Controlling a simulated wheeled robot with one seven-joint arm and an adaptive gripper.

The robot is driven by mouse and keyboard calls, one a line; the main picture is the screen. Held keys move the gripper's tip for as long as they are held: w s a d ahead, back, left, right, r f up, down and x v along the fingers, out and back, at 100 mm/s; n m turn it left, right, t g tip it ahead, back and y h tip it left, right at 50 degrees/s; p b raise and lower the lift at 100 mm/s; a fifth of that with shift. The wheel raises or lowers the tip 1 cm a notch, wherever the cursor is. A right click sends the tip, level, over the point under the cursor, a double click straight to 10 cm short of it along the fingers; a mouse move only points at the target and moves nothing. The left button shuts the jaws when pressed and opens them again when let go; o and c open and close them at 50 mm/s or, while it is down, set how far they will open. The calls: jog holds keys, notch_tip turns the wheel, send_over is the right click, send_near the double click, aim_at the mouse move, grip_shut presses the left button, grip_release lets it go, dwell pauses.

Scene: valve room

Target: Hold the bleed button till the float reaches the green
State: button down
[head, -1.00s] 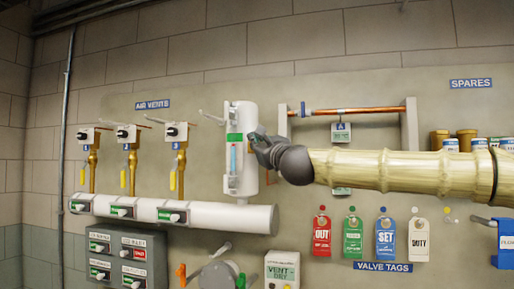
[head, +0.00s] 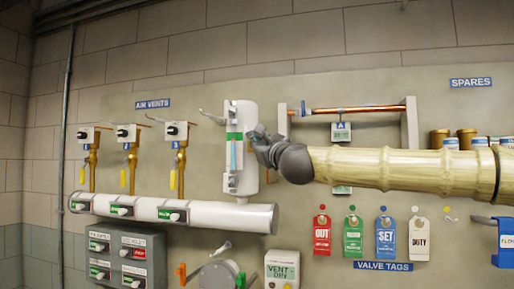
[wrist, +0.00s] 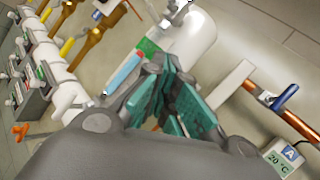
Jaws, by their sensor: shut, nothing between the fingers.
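The white upright float chamber (head: 249,174) has a sight gauge with a green band (head: 234,136) and a blue column (head: 234,156) below it. The column's top lies close under the band; I cannot tell whether it touches. The chamber also shows in the wrist view (wrist: 199,37), with the blue column (wrist: 124,73). My gripper (head: 253,138) is shut and empty, its fingertips at the chamber's right side near the band. It also shows in the wrist view (wrist: 173,75), with teal finger pads. I cannot make out the bleed button; the fingers may hide it. Contact is unclear.
A white horizontal pipe (head: 238,217) runs below the chamber. Several brass air vents (head: 132,158) stand to the left. A copper pipe (head: 352,110) on brackets is above my arm. Hanging valve tags (head: 353,236) are below it. A switch box (head: 125,246) is at lower left.

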jog(key=shift+s+a, duration=0.15)
jog(key=shift+s, duration=0.4)
jog(key=shift+s, duration=0.1)
jog(key=s, duration=0.1)
jog(key=s+a+b, duration=0.1)
jog(key=s, duration=0.1)
jog(key=s+b, duration=0.1)
jog(key=shift+s+a, duration=0.3)
jog(key=shift+f, duration=0.1)
dwell(2.5)
